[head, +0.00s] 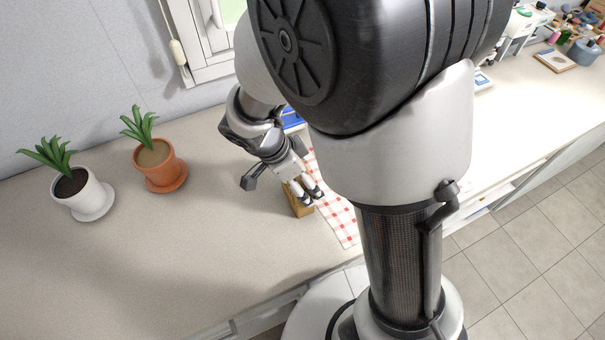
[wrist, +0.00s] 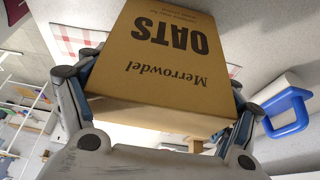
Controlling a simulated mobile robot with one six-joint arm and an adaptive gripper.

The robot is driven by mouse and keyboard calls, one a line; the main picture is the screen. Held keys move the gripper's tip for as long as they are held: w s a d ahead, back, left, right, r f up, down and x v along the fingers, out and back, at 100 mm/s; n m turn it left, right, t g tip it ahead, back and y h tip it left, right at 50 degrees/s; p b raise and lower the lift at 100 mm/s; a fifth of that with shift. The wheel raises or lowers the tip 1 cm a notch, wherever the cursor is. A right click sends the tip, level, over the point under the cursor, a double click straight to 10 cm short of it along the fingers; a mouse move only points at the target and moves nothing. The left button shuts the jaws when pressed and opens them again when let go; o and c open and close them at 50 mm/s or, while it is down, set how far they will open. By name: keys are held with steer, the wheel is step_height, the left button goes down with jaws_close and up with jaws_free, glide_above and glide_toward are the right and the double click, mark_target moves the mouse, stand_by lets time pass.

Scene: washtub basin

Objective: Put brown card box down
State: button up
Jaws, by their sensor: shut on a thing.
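The brown card box (head: 297,205), lettered "Merrowdel OATS", is between the fingers of my gripper (head: 306,193). In the wrist view the box (wrist: 160,60) fills the upper middle, with one finger of my gripper (wrist: 160,115) along each side, shut on it. The lettering appears upside down there. In the head view the box is at the left edge of the red-and-white checked cloth (head: 343,222), low over the counter. I cannot tell whether its base touches the counter. My fingers hide part of the box.
A terracotta plant pot (head: 155,168) and a white plant pot (head: 85,196) stand on the counter (head: 180,250) to the left. The counter between them and the box is clear. A blue handle (wrist: 290,112) shows at the right in the wrist view.

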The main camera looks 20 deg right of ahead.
steer(key=shift+f, duration=0.1)
steer(key=o, duration=0.6)
steer(key=shift+f, duration=0.1)
steer(key=o, duration=0.4)
